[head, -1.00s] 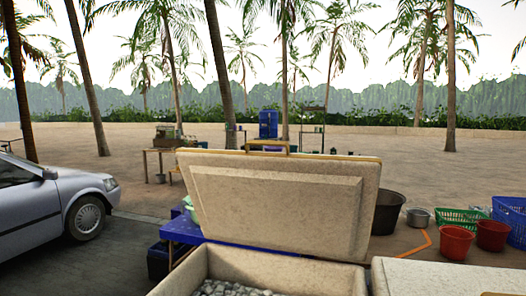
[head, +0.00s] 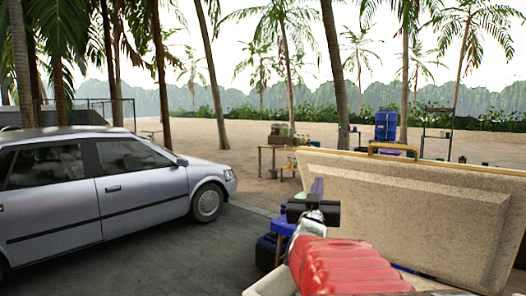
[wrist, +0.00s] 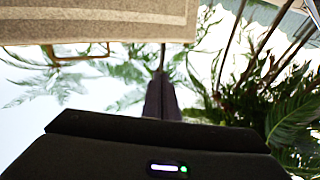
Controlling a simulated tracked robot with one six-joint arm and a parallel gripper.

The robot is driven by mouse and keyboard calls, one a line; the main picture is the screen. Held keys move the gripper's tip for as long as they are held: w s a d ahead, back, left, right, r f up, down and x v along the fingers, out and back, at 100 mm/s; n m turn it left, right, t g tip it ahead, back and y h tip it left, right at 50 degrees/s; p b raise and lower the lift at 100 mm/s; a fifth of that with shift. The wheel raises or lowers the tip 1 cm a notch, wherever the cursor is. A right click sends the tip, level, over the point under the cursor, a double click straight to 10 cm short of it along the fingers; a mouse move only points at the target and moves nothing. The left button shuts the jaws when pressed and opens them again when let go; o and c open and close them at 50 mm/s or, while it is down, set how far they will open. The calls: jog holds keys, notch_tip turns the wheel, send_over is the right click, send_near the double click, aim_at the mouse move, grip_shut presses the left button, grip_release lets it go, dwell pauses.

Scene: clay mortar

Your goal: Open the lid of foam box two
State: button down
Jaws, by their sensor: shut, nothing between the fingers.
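A beige foam box lid (head: 415,205) stands raised at the right of the head view, its panelled inner face towards me and a tan handle on its top edge. A sliver of the box (head: 268,283) shows low down; my red arm hides most of it. No label shows, so I cannot tell the box's number. My gripper (head: 313,208) is just left of the lid's left part, shut and empty. In the wrist view, the dark shut fingers (wrist: 162,95) point up the picture, and a beige lid (wrist: 100,22) fills the upper left, apart from them.
A silver car (head: 105,190) stands at the left on dark pavement (head: 175,255). A wooden table (head: 278,152) and a blue container (head: 386,125) are farther back on the sand. Palms rise behind.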

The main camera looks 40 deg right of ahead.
jog(key=s+d+r+m+g+h, duration=0.3)
jog(key=s+d+m+g+h, duration=0.2)
jog(key=s+d+g, duration=0.3)
jog(key=s+d+h, duration=0.1)
jog(key=s+d, duration=0.1)
jog(key=s, duration=0.1)
jog(key=shift+s+d+r+h, duration=0.2)
jog(key=shift+s+h, duration=0.1)
jog(key=shift+s, duration=0.1)
jog(key=d+f+x, duration=0.1)
jog(key=f+x, duration=0.1)
jog(key=x, duration=1)
jog(key=shift+w+d, duration=0.2)
jog(key=shift+d, duration=0.35)
jog(key=shift+r, duration=0.1)
